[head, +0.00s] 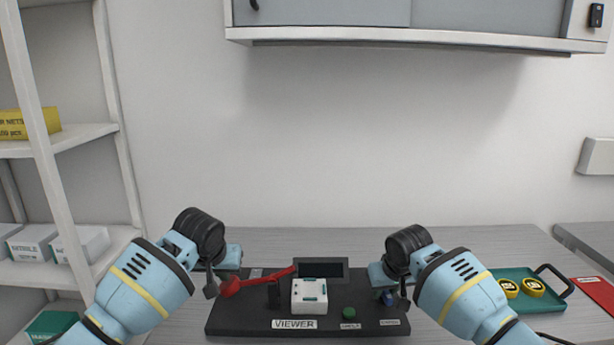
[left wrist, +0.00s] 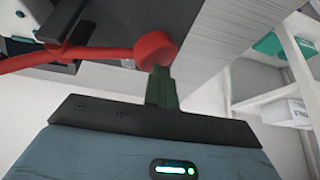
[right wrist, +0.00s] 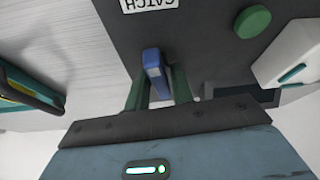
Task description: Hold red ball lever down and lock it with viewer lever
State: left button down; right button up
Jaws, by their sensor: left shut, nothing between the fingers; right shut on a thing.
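The red ball lever (head: 264,279) slopes down to the left from the dark instrument base, its ball at the left end. In the left wrist view the red ball (left wrist: 155,49) is just beyond the fingertips. My left gripper (head: 211,288) is shut and empty, its tips right at the ball; I cannot tell whether they press on it. My right gripper (head: 391,298) is shut on a small blue lever (right wrist: 152,62) by a plate (right wrist: 150,4) reading CATCH. The VIEWER plate (head: 295,324) is at the base's front, below a white block (head: 309,296).
A green button (head: 348,312) sits between the white block and my right gripper. A dark-framed screen (head: 321,266) stands behind the block. A green tray (head: 519,304) with yellow round pieces lies to the right, beside a red item (head: 594,293). White shelving (head: 75,138) stands at the left.

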jog(key=shift+a+n+y, duration=0.1)
jog(key=shift+n+y, duration=0.5)
jog(key=shift+n, duration=1)
jog(key=n+g+y, duration=0.1)
jog(key=n, duration=0.2)
jog(key=shift+n, duration=0.3)
jog(key=shift+n+g+y, duration=0.3)
jog(key=shift+n, duration=0.3)
jog(key=n, duration=0.2)
jog(key=n+g+y, duration=0.1)
jog(key=n, duration=0.1)
jog(key=shift+a+n+g, duration=0.1)
jog(key=shift+n+g, duration=0.2)
